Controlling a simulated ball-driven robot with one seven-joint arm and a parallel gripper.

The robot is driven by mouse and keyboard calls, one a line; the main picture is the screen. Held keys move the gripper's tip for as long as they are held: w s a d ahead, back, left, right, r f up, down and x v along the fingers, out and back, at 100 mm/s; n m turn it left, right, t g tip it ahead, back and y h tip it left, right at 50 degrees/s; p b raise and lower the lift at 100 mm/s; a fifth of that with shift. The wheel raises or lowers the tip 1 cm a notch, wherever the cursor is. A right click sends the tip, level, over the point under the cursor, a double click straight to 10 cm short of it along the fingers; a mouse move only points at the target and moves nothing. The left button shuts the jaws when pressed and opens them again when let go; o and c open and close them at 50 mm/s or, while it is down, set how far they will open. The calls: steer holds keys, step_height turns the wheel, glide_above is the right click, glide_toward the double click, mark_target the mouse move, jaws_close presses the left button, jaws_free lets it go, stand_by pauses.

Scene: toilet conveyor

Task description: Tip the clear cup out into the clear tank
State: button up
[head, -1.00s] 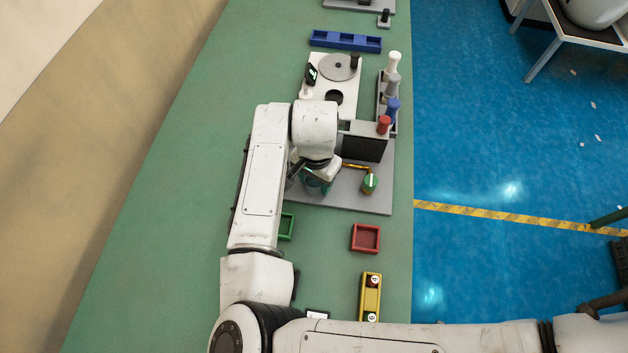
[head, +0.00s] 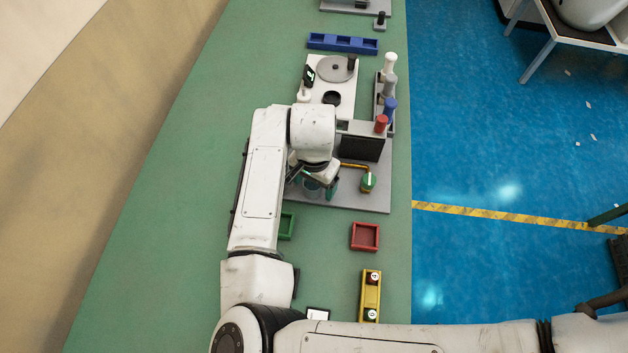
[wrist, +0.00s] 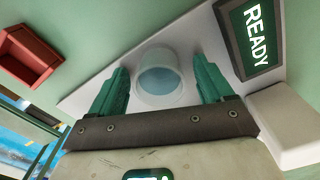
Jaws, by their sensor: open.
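A round clear cup (wrist: 158,78) with pale blue content stands upright on the grey base plate (head: 350,202). In the wrist view it sits between the two green fingers of my gripper (wrist: 160,70). My gripper is open, with a gap showing between the cup and each finger. In the head view my gripper (head: 313,184) is low over the plate, and my wrist partly hides the cup. I cannot make out a separate clear tank in either view.
A READY screen (wrist: 256,32) stands close to the right finger in the wrist view. A green-topped knob (head: 368,181) with a yellow pipe is right of my gripper. A red tray (head: 365,236), a green tray (head: 287,226) and a yellow holder (head: 370,296) lie nearer.

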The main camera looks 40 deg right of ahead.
mark_target(314, 189)
step_height(314, 189, up, 11)
steer(key=b, duration=0.1)
stand_by(0.4)
steer(key=shift+f, duration=0.15)
stand_by(0.4)
